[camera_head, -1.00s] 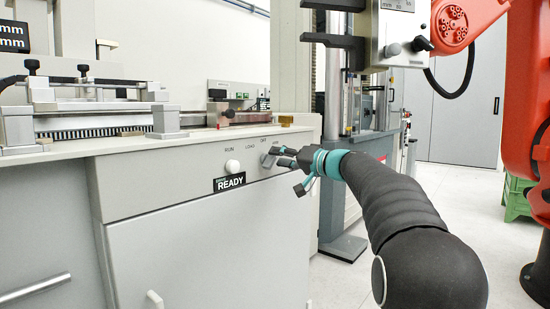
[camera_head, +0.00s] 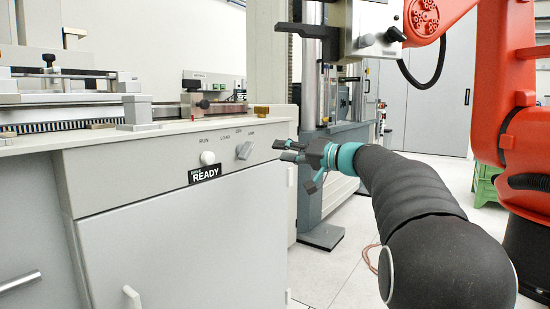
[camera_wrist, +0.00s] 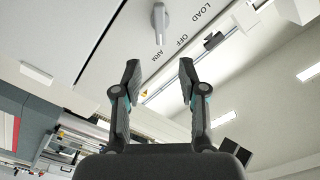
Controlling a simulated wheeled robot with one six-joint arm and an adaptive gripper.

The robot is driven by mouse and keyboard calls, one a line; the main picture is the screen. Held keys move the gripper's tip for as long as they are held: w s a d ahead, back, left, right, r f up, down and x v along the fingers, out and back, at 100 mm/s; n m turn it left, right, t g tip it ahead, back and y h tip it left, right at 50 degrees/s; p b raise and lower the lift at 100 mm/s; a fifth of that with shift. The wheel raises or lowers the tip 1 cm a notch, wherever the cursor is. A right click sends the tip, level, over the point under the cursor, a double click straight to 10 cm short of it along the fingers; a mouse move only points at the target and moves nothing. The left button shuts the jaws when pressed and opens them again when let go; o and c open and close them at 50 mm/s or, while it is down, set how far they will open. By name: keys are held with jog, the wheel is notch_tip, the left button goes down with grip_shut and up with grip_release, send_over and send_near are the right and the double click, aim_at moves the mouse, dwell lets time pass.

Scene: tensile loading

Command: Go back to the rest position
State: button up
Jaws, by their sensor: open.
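My gripper (camera_head: 285,150) is open and empty, held in the air to the right of the grey cabinet's control panel. In the wrist view my gripper (camera_wrist: 158,85) shows two spread black fingers with nothing between them. The grey selector knob (camera_head: 244,150) is on the panel, left of my fingertips and apart from them. The knob also shows in the wrist view (camera_wrist: 159,22), beyond the fingertips, near the OFF and ARM labels. My dark arm reaches in from the lower right.
A testing machine (camera_head: 325,130) stands behind my gripper. A large orange robot arm (camera_head: 510,110) stands at the right. Open floor (camera_head: 335,275) lies between cabinet and my arm.

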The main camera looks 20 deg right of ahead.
notch_tip(320, 180, down, 13)
jog(key=s+d+m+g+h, duration=0.1)
jog(key=s+m+g+h, duration=0.1)
jog(key=m+g+h, duration=0.15)
jog(key=s+a+f+g+h+p, duration=0.2)
jog(key=s+a+f+g+h, duration=0.15)
jog(key=s+f, duration=0.6)
jog(key=s+a+f+n+g+h+p, duration=0.1)
jog(key=s+h+p, duration=0.1)
jog(key=s, duration=0.9)
jog(key=s+a+f+n+g+h+p, duration=0.1)
jog(key=s+a+f+g+h+p, duration=0.15)
jog(key=s, duration=0.85)
jog(key=s+a+r+n+t+p, duration=0.2)
jog(key=s+r+p, duration=0.1)
jog(key=s+r, duration=0.2)
jog(key=shift+s+n, duration=0.35)
jog(key=shift+s, duration=0.2)
